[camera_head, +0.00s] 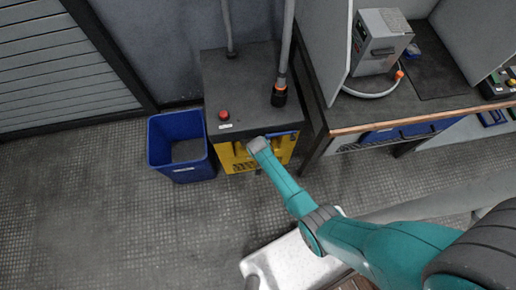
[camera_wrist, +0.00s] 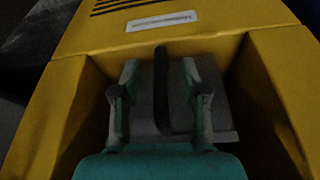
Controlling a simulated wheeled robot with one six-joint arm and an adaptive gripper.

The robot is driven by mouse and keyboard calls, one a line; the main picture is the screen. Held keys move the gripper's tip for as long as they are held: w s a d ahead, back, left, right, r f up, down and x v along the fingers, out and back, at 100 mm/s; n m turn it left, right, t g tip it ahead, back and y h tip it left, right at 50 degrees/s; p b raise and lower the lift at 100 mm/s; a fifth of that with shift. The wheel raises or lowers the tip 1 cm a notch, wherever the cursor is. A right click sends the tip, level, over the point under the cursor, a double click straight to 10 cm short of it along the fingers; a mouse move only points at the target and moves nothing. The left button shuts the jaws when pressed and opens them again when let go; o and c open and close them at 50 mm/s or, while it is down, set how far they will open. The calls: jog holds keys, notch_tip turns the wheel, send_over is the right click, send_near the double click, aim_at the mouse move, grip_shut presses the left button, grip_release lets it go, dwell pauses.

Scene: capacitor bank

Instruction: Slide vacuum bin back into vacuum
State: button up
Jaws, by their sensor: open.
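The vacuum is a dark grey cabinet (camera_head: 240,85) with a yellow front (camera_head: 238,158) in the head view. In the wrist view its yellow housing (camera_wrist: 215,22) surrounds a recess. A grey, flat-faced part with a dark upright bar (camera_wrist: 161,70) sits in that recess; it looks like the vacuum bin and its handle, but how far in it sits is unclear. My gripper (camera_wrist: 159,100) is open, one finger on each side of the bar, with gaps visible. In the head view my gripper (camera_head: 258,144) is at the vacuum's front and hides part of it.
A blue open bin (camera_head: 182,160) stands on the floor left of the vacuum. A workbench (camera_head: 400,117) with a grey device (camera_head: 380,45) is to the right. Hoses (camera_head: 285,50) rise from the vacuum's top, near a red button (camera_head: 224,115). Floor at the left front is clear.

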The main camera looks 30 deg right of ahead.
jog(key=v, duration=1)
jog(key=shift+r, duration=0.4)
jog(key=shift+s, duration=0.2)
jog(key=s+a+r+n+t+y, duration=0.1)
jog(key=s+r+t, duration=0.25)
jog(key=s, duration=0.65)
jog(key=s+r+n+t, duration=0.2)
jog(key=s+r, duration=0.2)
jog(key=s, duration=0.6)
jog(key=s+r+t, duration=0.2)
jog(key=s+r, duration=0.2)
jog(key=r, duration=0.6)
jog(key=s+r+n+t, duration=0.1)
jog(key=s+r, duration=0.4)
jog(key=r, duration=0.5)
jog(key=s+r+n+t, duration=0.1)
jog(key=s+r+t, duration=0.2)
jog(key=r, duration=0.6)
jog(key=shift+s+a+r+y, duration=0.3)
jog(key=shift+s+r, duration=0.1)
jog(key=shift+s, duration=0.4)
